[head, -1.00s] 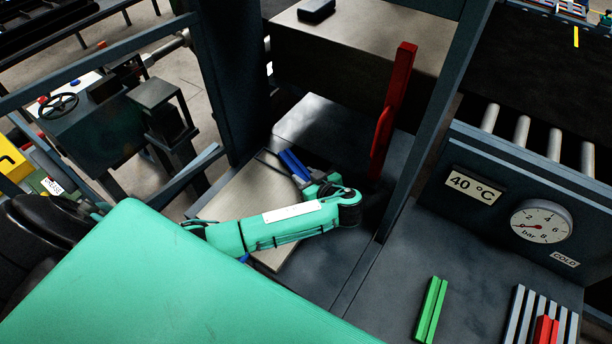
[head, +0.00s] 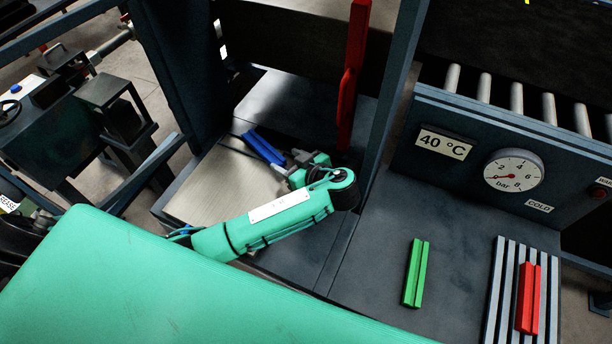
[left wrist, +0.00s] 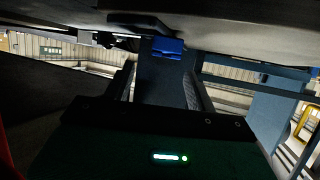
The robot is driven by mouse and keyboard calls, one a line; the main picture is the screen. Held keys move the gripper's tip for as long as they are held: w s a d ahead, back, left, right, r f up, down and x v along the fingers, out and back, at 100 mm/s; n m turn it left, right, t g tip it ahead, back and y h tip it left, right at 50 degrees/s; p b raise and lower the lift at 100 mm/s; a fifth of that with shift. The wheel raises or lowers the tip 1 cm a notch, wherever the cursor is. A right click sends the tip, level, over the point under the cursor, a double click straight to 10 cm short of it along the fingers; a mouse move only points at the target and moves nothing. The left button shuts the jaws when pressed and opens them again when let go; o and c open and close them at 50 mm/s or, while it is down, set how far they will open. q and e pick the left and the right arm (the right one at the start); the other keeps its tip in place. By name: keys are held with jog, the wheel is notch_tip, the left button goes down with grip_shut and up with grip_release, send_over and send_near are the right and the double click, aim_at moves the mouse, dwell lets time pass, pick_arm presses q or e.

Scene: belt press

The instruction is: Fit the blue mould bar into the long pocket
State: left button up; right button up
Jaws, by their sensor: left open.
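The blue mould bar (head: 263,147) lies at a slant near the far edge of the pale metal plate (head: 215,185) inside the press frame. My left gripper (head: 288,164) is open at the near right end of the bar. In the head view I cannot tell whether the fingers touch the bar. In the left wrist view a blue block (left wrist: 167,46), the bar, shows ahead of the gripper, under a dark overhang. My right gripper is not in view.
A red upright lever (head: 352,75) stands just behind my left wrist. A green bar (head: 415,272) lies on the dark table to the right. A red bar (head: 528,298) lies on a slatted rack (head: 499,290). A pressure gauge (head: 513,170) is on the panel.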

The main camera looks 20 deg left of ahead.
pick_arm(q)
jog(key=b+v, duration=0.1)
jog(key=v, duration=0.6)
jog(key=shift+r, duration=0.15)
jog(key=shift+s, duration=0.15)
